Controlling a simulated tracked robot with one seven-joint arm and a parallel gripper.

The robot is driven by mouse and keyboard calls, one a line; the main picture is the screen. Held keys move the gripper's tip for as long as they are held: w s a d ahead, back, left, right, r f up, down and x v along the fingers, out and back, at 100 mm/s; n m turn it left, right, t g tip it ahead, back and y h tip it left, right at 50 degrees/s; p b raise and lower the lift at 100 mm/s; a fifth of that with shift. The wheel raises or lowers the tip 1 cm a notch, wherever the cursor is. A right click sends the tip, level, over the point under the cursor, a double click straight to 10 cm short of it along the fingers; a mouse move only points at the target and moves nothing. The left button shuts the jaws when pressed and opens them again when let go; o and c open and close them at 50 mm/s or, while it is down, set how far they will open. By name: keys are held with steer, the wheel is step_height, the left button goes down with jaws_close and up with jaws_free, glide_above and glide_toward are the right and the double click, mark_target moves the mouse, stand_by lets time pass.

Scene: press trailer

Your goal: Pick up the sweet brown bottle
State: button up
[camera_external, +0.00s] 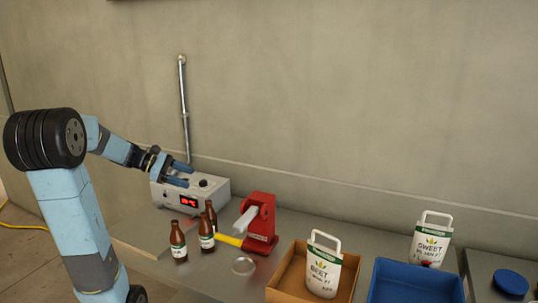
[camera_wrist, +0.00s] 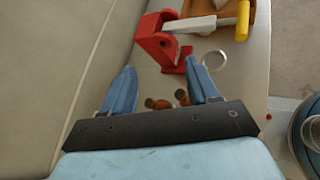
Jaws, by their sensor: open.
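Several brown bottles with pale labels stand upright close together on the grey bench: a left bottle (camera_external: 178,243), a middle bottle (camera_external: 207,235) and a rear bottle (camera_external: 211,213). Their labels are too small to read, so I cannot tell which is the sweet one. My gripper (camera_external: 181,176) is open and empty, above and behind the bottles, near the grey box. In the wrist view my gripper (camera_wrist: 161,68) has its blue fingers spread wide. Two brown bottle tops (camera_wrist: 157,103) (camera_wrist: 182,97) show between the fingers, partly hidden by the gripper's dark bar.
A red press (camera_external: 262,222) with a yellow-ended lever stands right of the bottles. A clear ring (camera_external: 243,266) lies in front. A grey box with red display (camera_external: 188,199) stands behind.

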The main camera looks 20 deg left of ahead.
steer(key=w+a+n+t, duration=0.5)
steer(key=a+n, duration=0.2)
steer(key=a, duration=0.3)
step_height(320, 180, down, 18)
steer(key=shift+h, duration=0.3)
steer(key=shift+s+d+r+x, duration=0.1)
steer(key=shift+s+d+x, duration=0.05)
steer(key=shift+x, duration=2.25)
steer(key=shift+s+d+r+x, duration=0.1)
steer(key=shift+s+d+x, duration=0.1)
steer(key=shift+x, duration=2.2)
steer(key=shift+s+d+r+x, duration=0.1)
steer(key=shift+d+x, duration=0.05)
steer(key=shift+x, duration=2.2)
jaws_close()
